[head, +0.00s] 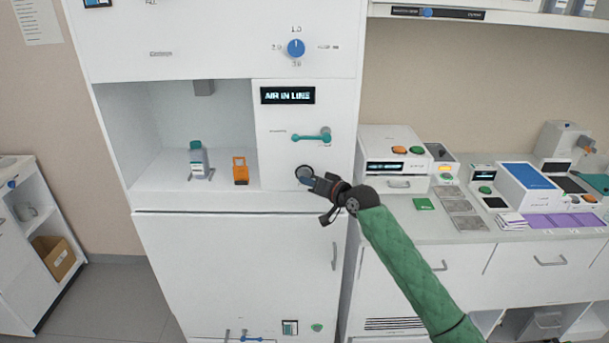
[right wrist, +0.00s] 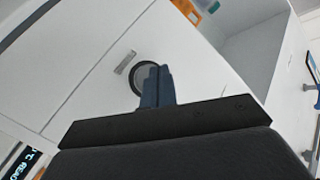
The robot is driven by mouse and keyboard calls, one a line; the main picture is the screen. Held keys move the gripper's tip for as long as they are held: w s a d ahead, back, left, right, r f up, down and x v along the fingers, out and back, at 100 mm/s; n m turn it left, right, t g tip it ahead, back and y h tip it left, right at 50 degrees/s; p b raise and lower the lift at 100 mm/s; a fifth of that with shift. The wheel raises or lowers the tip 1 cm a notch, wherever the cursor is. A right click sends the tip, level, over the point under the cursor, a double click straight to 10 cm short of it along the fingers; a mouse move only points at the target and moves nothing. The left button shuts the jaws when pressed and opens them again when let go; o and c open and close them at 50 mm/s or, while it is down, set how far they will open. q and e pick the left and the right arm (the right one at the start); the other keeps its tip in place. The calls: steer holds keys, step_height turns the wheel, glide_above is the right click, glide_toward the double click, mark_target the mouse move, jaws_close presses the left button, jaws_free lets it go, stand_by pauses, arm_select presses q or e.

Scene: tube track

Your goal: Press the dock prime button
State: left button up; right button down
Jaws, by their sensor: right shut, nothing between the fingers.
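A round button (head: 303,172) with a dark ring sits low on the white panel right of the open bay. In the right wrist view the same button (right wrist: 141,77) shows a grey face, partly hidden behind my fingers. A small label beside it is too blurred to read. My right gripper (head: 310,178) is shut and empty, its blue-grey fingertips in front of the button. In the right wrist view the fingertips (right wrist: 158,70) overlap the button's right half. I cannot tell whether they touch it. My left gripper is not in view.
A display (head: 288,95) above reads "AIR IN LINE". A teal lever (head: 311,137) sticks out above the button. The bay left of it holds a teal-capped bottle (head: 197,158) and an orange holder (head: 240,171). A counter with devices (head: 393,149) stands to the right.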

arm_select(q)
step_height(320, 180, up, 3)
steer(key=p, duration=0.2)
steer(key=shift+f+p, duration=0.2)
steer(key=shift+p, duration=0.1)
arm_select(e)
steer(key=s, duration=0.5)
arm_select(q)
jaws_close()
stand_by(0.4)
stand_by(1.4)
